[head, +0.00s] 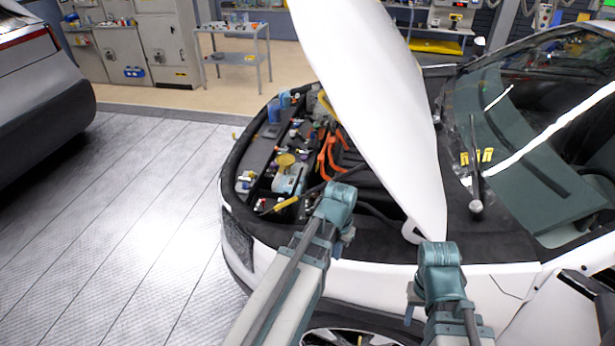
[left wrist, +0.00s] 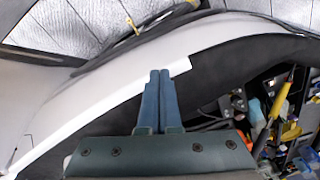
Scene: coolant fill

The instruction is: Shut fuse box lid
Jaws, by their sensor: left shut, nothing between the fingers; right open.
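I cannot make out a fuse box or its lid for sure in either view. The engine bay (head: 262,150) is crowded with small parts. My left gripper (head: 338,200) is over the near edge of the bay in the head view, its fingers hidden there. In the left wrist view its two blue fingers (left wrist: 159,98) are shut together and empty, in front of the pale fender and dark bay edge. My right gripper (head: 440,256) is beside the near fender, below the lower end of the raised hood; it is open, its fingertips not clearly visible.
The raised white hood (head: 385,110) hides part of the bay. A pale reservoir (head: 291,181) with a yellow cap, orange cables (head: 331,152) and a yellow-handled tool or stick (head: 285,203) lie in the bay. Free floor (head: 110,220) is at left; a metal cart (head: 236,55) stands behind.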

